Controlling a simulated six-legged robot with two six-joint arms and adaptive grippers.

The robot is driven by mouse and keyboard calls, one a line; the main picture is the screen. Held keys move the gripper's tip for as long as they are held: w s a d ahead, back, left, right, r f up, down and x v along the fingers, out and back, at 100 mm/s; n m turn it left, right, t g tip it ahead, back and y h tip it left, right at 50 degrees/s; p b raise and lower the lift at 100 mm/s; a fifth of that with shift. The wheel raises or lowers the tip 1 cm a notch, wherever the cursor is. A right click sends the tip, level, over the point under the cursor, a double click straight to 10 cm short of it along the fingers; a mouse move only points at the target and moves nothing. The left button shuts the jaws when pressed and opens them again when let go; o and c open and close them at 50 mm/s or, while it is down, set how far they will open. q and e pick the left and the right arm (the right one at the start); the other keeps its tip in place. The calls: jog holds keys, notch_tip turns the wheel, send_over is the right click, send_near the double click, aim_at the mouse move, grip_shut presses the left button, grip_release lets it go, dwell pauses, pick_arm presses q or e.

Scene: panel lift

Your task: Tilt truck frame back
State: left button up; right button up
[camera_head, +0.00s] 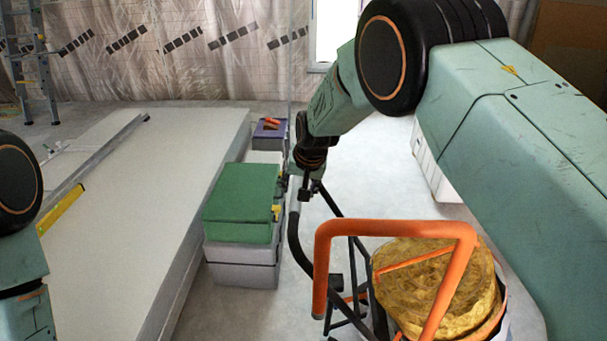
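A truck frame of black tubes (295,236) stands at the lower middle, with a curved handle at its upper end. An orange tube frame (395,229) stands at its right, in front of a round load with a crumpled yellow top (436,282). My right gripper (306,190) points down at the upper end of the black tubes and overlaps them. Its dark fingers are small against the dark tubes, so I cannot tell whether they are closed on the handle. My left arm shows only at the left edge; its gripper is out of view.
A long stack of pale panels (150,190) lies at the left, with a yellow level (60,209) on it. A green-lidded toolbox (242,205) stands between panels and truck. A ladder (30,60) stands back left. Bare floor (370,170) shows behind the truck.

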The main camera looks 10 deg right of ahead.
jog(key=v, duration=1.1)
jog(key=shift+f, duration=0.1)
